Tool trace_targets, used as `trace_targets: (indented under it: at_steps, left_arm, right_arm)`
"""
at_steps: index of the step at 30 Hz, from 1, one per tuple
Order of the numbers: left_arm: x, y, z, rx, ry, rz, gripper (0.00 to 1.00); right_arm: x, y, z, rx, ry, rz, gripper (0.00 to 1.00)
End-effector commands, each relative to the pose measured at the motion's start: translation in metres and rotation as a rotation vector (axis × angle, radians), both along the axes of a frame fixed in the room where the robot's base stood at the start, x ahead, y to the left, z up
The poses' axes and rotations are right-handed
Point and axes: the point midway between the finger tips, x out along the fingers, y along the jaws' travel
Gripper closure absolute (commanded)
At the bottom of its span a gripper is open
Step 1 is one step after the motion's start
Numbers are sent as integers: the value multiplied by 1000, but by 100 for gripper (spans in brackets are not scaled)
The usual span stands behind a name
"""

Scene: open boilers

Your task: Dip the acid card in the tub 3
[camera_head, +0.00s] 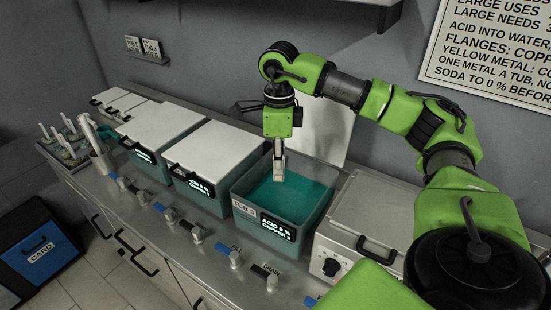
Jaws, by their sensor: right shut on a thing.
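An open grey tub (323,213) with blue-green liquid (292,200) stands on the counter. Its front label appears to read TUB 3, and a display (278,227) beside it shows acid and copper readings. My right gripper (279,155) points down over this tub and is shut on a small pale piece, apparently the acid card (280,174). Its lower end appears just above or at the liquid; I cannot tell whether it touches. My left gripper is not in view.
Two tubs with white lids (217,157) (160,131) stand to the left. A metal box with a dial (331,267) is close on the right. Taps (235,257) line the counter front. A raised pale panel (322,130) stands behind the open tub.

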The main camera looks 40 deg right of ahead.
Motion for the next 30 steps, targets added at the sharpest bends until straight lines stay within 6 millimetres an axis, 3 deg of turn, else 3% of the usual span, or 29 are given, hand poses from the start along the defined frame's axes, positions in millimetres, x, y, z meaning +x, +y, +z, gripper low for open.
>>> trace_targets:
  at_steps: [5,12,15,30]
  left_arm:
    - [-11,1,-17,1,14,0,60]
    - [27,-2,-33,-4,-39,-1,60]
    - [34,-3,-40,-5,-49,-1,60]
    - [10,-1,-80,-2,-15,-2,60]
  right_arm:
    - [0,0,-23,1,-1,1,100]
    - [0,1,-47,1,0,2,100]
    - [0,1,-57,1,0,2,100]
    - [1,1,-107,1,-1,2,100]
